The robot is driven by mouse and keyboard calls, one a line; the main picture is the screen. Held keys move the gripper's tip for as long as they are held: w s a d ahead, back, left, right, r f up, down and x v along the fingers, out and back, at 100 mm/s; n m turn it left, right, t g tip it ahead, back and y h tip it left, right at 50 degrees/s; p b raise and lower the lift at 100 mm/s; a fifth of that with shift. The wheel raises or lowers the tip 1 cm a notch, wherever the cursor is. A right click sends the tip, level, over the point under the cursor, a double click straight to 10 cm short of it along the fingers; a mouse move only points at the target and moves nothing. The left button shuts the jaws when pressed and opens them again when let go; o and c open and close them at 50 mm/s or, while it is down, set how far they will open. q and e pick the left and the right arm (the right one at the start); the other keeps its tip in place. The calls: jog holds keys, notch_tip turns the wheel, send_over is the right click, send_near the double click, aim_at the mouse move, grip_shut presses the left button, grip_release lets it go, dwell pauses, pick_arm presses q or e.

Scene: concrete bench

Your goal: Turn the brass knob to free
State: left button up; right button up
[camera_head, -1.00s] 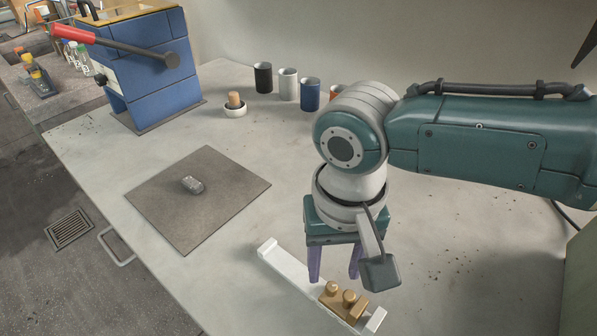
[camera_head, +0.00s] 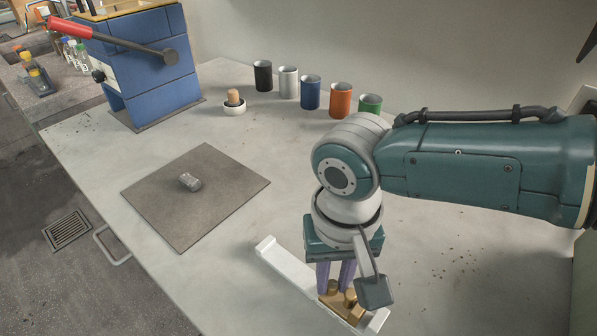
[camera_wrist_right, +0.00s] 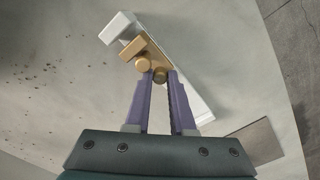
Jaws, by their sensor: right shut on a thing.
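A brass block (camera_head: 341,308) sits on a white rail (camera_head: 285,266) near the front of the bench. The fingers partly hide the held knob. My left gripper is not in view.
A grey mat (camera_head: 165,220) with a small metal piece (camera_head: 190,181) lies to the left. Several coloured cups (camera_head: 310,92) stand along the wall. A blue press (camera_head: 150,70) with a red-handled lever stands at the back left.

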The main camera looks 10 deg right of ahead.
grip_shut()
jog(key=shift+n, duration=0.4)
jog(key=n, duration=0.3)
jog(key=shift+n, duration=0.4)
jog(key=n, duration=0.3)
jog(key=shift+n, duration=0.4)
jog(key=n, duration=0.4)
jog(key=shift+n, duration=2)
